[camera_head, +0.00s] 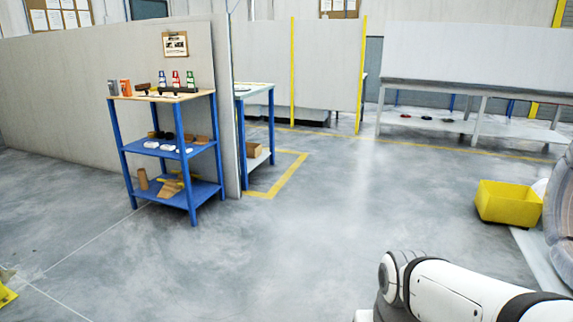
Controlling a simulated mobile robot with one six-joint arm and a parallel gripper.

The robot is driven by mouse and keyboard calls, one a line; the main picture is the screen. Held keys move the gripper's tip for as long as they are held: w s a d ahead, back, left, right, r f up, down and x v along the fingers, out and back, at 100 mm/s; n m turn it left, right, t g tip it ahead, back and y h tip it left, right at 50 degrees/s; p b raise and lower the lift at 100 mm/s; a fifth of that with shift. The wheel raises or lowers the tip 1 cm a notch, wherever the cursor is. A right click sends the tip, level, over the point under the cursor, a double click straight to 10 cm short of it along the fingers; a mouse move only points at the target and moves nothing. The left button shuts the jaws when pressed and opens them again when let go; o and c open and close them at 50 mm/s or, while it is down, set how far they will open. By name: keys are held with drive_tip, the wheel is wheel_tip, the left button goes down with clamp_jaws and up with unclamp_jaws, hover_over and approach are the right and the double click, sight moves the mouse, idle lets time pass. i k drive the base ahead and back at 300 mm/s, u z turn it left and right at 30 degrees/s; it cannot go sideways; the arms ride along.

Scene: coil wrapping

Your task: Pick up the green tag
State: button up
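A blue-framed shelf cart (165,93) stands against the grey partition at the left. On its top are several small items, among them upright pieces with blue, red and green colouring. The green-and-white piece (190,79) is at the right of this row; it may be the green tag, but it is too small to tell. My gripper is out of view. Only a white link of my arm shows at the lower right, far from the cart.
A yellow bin (508,203) stands on the floor at the right, beside a large coil (560,215). A grey partition (60,90) runs behind the cart. A long table (470,90) stands at the back right. The middle floor is clear.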

sight(191, 80)
drive_tip(key=i, duration=1.65)
drive_tip(key=u, duration=0.5)
drive_tip(key=i, duration=1.9)
drive_tip(key=u, duration=0.8)
drive_tip(key=i, duration=1.1)
drive_tip(key=u, duration=0.3)
drive_tip(key=k, duration=0.9)
drive_tip(key=u, duration=0.2)
drive_tip(key=i, duration=1.1)
drive_tip(key=z, duration=0.05)
